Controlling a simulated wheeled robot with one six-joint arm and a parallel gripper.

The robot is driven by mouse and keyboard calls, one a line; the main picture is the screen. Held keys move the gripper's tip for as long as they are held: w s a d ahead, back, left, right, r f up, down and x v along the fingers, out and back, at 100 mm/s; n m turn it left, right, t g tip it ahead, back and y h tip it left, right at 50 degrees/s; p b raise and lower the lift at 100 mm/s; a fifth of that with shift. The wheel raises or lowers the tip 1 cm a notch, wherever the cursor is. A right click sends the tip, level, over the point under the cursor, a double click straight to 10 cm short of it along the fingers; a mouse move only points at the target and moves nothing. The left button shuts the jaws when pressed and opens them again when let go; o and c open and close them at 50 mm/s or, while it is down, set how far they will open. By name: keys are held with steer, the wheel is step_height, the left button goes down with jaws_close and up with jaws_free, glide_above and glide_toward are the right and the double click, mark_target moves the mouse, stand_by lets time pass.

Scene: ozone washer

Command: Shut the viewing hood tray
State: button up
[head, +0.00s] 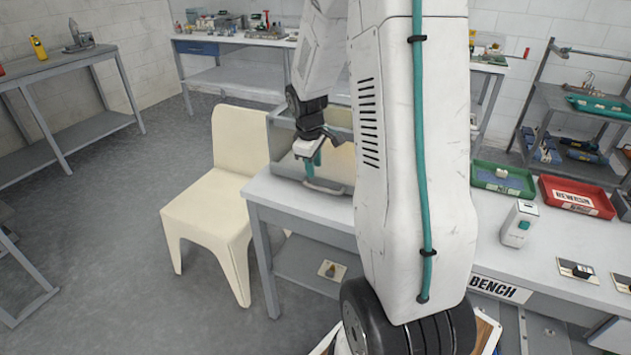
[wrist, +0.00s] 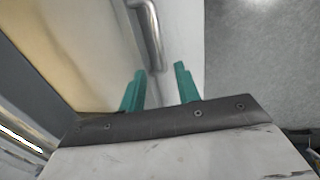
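The viewing hood (head: 340,122) is a grey box on the left end of the white bench, partly hidden by my arm. Its tray (head: 290,168) stands out at the front, with the pale inside showing. The tray also fills the left of the wrist view (wrist: 100,55). A grey bar handle (wrist: 152,38) runs along the tray's front; it shows in the head view too (head: 325,187). My gripper (head: 312,165) is over the tray's front edge, pointing down. In the wrist view its green fingers (wrist: 159,72) are apart, with the handle's near end seen between the tips. I cannot tell whether they touch it.
A cream chair (head: 215,190) stands close to the bench's left end. On the bench to the right are a green tray (head: 490,178), a red tray (head: 575,197) and a white dispenser-like device (head: 519,224). Open floor (head: 110,240) lies left of the chair.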

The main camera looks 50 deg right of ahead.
mark_target(316, 187)
steer(key=f, duration=0.4)
steer(key=d+f, duration=0.1)
steer(key=f, duration=0.2)
steer(key=shift+w, duration=0.15)
steer(key=shift+r, duration=0.1)
steer(key=shift+d, duration=0.1)
jaws_close()
